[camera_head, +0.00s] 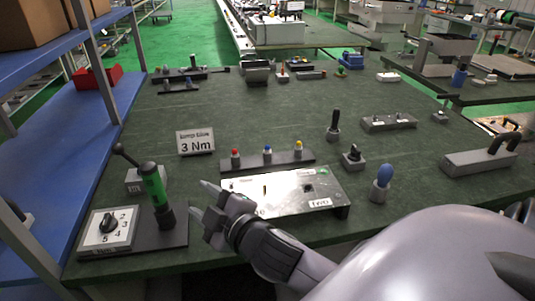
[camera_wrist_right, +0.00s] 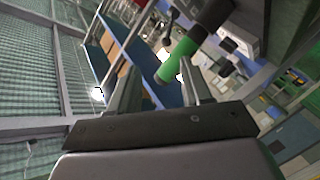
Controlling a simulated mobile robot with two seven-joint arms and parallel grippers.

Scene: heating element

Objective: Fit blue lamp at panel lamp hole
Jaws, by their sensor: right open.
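The blue lamp (camera_head: 267,150) stands upright in a dark rack (camera_head: 292,161), between a red lamp (camera_head: 235,154) and a yellow lamp (camera_head: 298,146). The light metal panel (camera_head: 285,202) lies in front of the rack. It has a dark square opening and a smaller dark mark; I cannot tell which is the lamp hole. My right gripper (camera_head: 200,200) is open and empty at the panel's left end, its fingers pointing left toward the green-handled tool (camera_head: 154,185). That tool also shows beyond the fingers in the right wrist view (camera_wrist_right: 178,58). My left gripper is out of view.
A dial box (camera_head: 107,228) stands at the left front by the green-handled tool. A "3 Nm" sign (camera_head: 195,142) stands behind. A blue-topped piece (camera_head: 384,175) is right of the panel, and a handled grey block (camera_head: 480,160) is farther right.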

